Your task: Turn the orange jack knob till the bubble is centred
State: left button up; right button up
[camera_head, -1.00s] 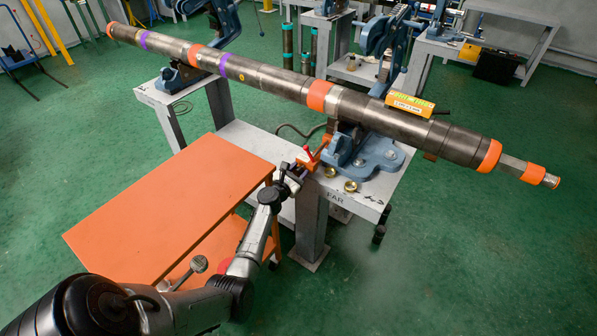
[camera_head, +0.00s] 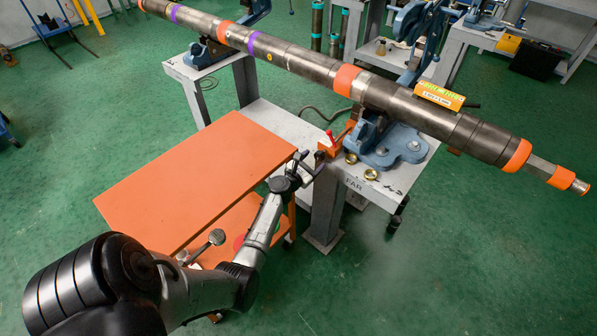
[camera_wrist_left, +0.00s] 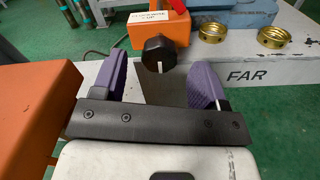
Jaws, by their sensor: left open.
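The orange jack (camera_head: 328,147) stands on the near edge of the grey stand, with a red handle on top. In the left wrist view the orange jack body (camera_wrist_left: 148,30) carries a black knob (camera_wrist_left: 159,53) with a white mark. My left gripper (camera_head: 308,163) is open, its purple fingers (camera_wrist_left: 158,75) either side of and slightly short of the knob, not touching it. The yellow-orange level (camera_head: 440,97) sits on the long dark pipe (camera_head: 300,70); its bubble is too small to read. My right gripper is not in view.
An orange table (camera_head: 195,180) lies left of my arm. Two brass rings (camera_wrist_left: 215,33) sit on the stand (camera_head: 352,185), marked FAR, beside the blue vise (camera_head: 400,148). Green floor is clear at the lower right.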

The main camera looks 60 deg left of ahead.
pick_arm(q)
jog(key=p+v, duration=0.1)
jog(key=v, duration=0.8)
jog(key=shift+s+d+p, duration=0.2)
jog(key=shift+s+p, duration=0.1)
jog(key=shift+p, duration=0.05)
